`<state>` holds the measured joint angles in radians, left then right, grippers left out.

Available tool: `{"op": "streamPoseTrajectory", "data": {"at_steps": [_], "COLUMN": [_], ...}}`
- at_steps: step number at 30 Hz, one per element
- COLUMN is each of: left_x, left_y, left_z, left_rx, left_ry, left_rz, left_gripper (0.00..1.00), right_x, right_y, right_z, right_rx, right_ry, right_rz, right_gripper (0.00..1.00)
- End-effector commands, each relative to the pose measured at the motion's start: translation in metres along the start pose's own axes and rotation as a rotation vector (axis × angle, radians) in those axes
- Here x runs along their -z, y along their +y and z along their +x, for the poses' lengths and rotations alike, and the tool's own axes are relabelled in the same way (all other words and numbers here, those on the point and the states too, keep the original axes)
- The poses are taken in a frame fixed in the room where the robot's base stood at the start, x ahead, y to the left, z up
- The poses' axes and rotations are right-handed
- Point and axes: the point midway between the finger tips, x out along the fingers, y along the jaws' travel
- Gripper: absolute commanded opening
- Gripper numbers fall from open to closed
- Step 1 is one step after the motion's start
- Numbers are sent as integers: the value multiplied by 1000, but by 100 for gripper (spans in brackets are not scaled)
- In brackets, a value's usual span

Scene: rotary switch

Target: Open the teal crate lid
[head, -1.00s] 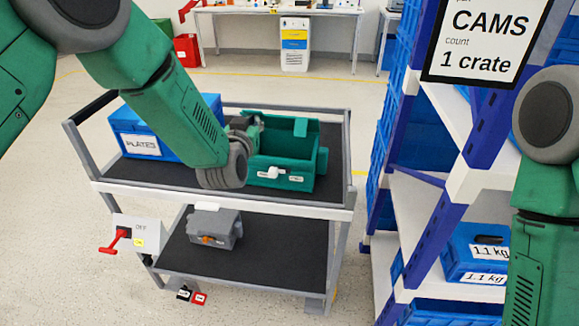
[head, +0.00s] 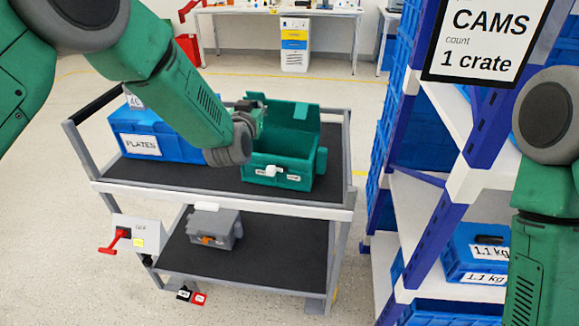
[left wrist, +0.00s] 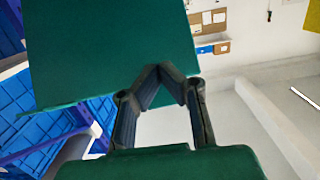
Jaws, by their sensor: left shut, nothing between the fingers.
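The teal crate (head: 262,173) stands on the right half of the cart's top deck. Its teal lid (head: 297,125) is swung up at the crate's back and stands steeply, so the inside shows from above. My left gripper (head: 252,104) is shut and empty at the lid's upper left; whether it touches the lid is unclear. In the left wrist view the shut fingertips (left wrist: 158,70) overlap the edge of a broad teal panel (left wrist: 100,50), likely the lid. My right gripper is out of view; only part of that arm shows at the right.
A blue PLATES box (head: 180,147) sits left of the crate on the cart (head: 215,190). A grey case (head: 214,229) is on the lower shelf. A red handle (head: 113,243) juts out at the cart's left. A rack (head: 436,235) with blue crates stands close on the right.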

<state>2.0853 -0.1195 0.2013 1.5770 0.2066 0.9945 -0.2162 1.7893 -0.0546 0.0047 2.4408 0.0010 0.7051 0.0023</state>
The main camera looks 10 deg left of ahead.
Motion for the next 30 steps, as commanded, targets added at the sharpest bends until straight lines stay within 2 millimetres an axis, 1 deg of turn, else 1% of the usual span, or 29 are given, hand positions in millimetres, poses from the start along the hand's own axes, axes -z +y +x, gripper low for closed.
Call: {"op": "streamPoseTrajectory", "data": {"at_steps": [4, 24, 30], "left_x": [0, 8, 11], "left_y": [0, 0, 0], "left_z": [5, 52, 59], "left_rx": [0, 0, 0], "left_ry": [1, 1, 0], "left_rz": [0, 0, 0], "left_gripper": [0, 0, 0], "right_x": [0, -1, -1], "right_y": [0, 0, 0], "right_z": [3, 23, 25], "right_rx": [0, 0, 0], "right_ry": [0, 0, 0], "right_rz": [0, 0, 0], "right_gripper": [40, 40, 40]}}
